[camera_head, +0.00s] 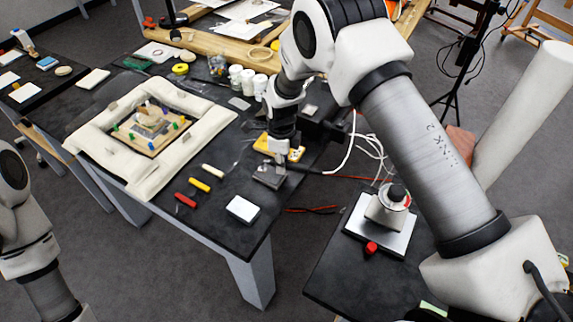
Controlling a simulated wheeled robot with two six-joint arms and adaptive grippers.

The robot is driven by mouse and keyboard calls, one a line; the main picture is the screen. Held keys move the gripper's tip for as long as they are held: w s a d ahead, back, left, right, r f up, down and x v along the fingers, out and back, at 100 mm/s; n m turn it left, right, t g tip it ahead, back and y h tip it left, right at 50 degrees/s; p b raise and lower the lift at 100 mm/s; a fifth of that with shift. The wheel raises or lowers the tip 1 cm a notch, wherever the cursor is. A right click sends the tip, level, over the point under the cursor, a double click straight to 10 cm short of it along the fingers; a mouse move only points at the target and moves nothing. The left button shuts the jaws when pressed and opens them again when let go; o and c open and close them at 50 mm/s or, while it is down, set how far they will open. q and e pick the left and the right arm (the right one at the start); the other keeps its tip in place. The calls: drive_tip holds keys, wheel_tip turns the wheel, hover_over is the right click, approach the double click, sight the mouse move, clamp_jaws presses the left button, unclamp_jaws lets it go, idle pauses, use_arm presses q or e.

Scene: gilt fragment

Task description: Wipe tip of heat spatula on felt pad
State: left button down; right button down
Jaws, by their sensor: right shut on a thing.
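My right gripper (280,152) reaches down from above at the right part of the dark table. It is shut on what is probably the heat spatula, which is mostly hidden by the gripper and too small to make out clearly. A dark grey pad (266,178), likely the felt pad, lies on the table just below and in front of the gripper. I cannot tell whether the spatula's tip touches it. My left arm shows only at the left edge, and its gripper is out of view.
A padded white frame (82,141) surrounds the gilt fragment (149,124). Red, yellow and cream handled tools (199,185) and a white block (243,209) lie nearby. A yellow plate (262,145) sits beside the gripper. White jars (247,80) stand behind. Cables run at right.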

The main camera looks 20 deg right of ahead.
sight(293, 167)
drive_tip(key=shift+w+a, duration=0.2)
drive_tip(key=shift+s+d+p, duration=0.3)
drive_tip(key=shift+s+d, duration=0.35)
drive_tip(key=shift+s, duration=0.2)
drive_tip(key=shift+s+d, duration=0.65)
drive_tip(key=shift+s, duration=0.15)
drive_tip(key=shift+w, duration=0.1)
drive_tip(key=shift+w+a, duration=0.7)
drive_tip(key=shift+w, duration=0.05)
